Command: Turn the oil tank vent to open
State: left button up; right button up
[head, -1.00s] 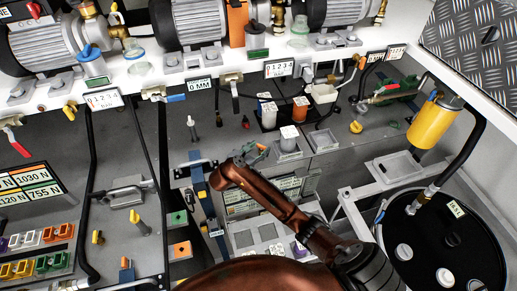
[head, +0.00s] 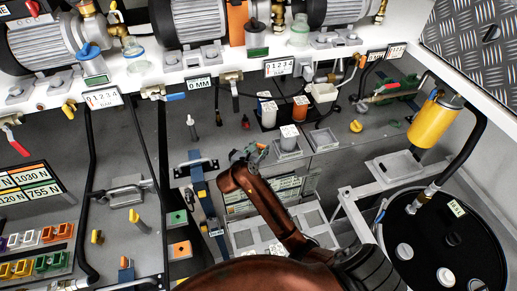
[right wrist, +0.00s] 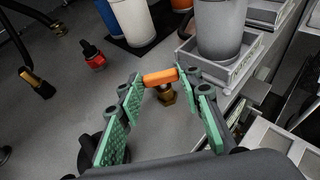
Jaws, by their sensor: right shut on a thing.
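A brass fitting (right wrist: 166,95) shows just below the handle. The handle lies nearly crosswise in the right wrist view. No label on this valve is readable, so I cannot confirm by name that it is the oil tank vent. My left gripper is not in view.
A grey canister in a tray (right wrist: 219,35) stands close to the right fingers. A red-based black knob (right wrist: 92,55) is at their left. A black drum (head: 440,250) and a yellow cylinder (head: 433,122) stand at the right. A white shelf with motors (head: 190,75) runs across the back.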

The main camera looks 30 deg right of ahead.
jog(key=shift+s+d+r+n+t+y+p, duration=0.15)
jog(key=shift+n+t+y+p, duration=0.15)
jog(key=shift+n+t+y, duration=0.2)
jog(key=shift+s+d+f+n+t+y+p, duration=0.1)
jog(key=shift+n+t+y+p, duration=0.15)
jog(key=shift+n+t+y, duration=0.25)
jog(key=shift+s+d+n+t+y+p, duration=0.1)
jog(key=shift+d+n+t+y+p, duration=0.1)
jog(key=shift+n+t+y+p, duration=1)
jog(key=shift+n+g, duration=0.3)
jog(key=o, duration=1.2)
jog(key=shift+c, duration=0.2)
jog(key=shift+s+a, duration=0.15)
jog(key=v, duration=1.1)
jog(key=shift+s+r, duration=0.25)
